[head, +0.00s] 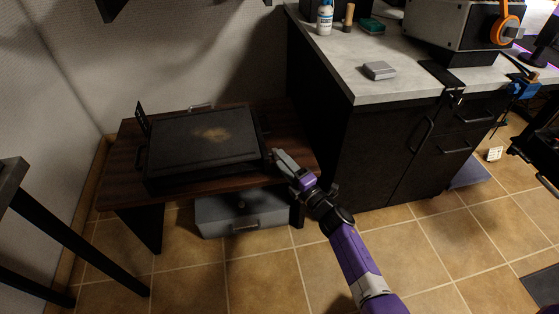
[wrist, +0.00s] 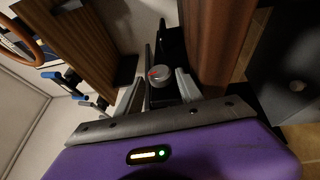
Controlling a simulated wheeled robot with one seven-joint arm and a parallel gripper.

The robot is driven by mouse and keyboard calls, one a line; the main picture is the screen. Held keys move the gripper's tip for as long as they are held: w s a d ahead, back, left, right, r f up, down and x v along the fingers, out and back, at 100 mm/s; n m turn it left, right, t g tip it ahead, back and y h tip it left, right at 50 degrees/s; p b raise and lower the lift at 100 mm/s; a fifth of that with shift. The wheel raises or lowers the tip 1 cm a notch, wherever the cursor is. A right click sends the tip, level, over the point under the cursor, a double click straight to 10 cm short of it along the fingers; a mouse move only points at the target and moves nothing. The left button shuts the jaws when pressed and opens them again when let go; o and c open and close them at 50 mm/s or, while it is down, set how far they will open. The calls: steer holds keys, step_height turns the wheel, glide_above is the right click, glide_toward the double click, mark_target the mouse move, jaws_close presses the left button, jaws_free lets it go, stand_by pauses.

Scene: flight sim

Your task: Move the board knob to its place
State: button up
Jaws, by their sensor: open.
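A round silver knob (wrist: 160,76) with a red mark shows in the wrist view, close ahead of my gripper (wrist: 159,84). My gripper is open, with one finger on each side of the knob; I cannot tell whether either finger touches it. In the head view my gripper (head: 283,158) is at the right edge of a black flat-topped board-like appliance (head: 180,143) on a low wooden table (head: 118,188). The knob cannot be made out in the head view, where the gripper covers that spot.
A grey drawer box (head: 242,212) sits under the table. A dark cabinet (head: 365,150) with a grey worktop stands close on the right. A dark-legged stand (head: 75,240) is at the left. Tiled floor is open in front.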

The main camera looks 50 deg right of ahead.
steer(key=shift+x, duration=0.95)
steer(key=shift+c, duration=0.2)
jaws_close()
steer(key=shift+r+p, duration=0.2)
steer(key=shift+p, duration=0.5)
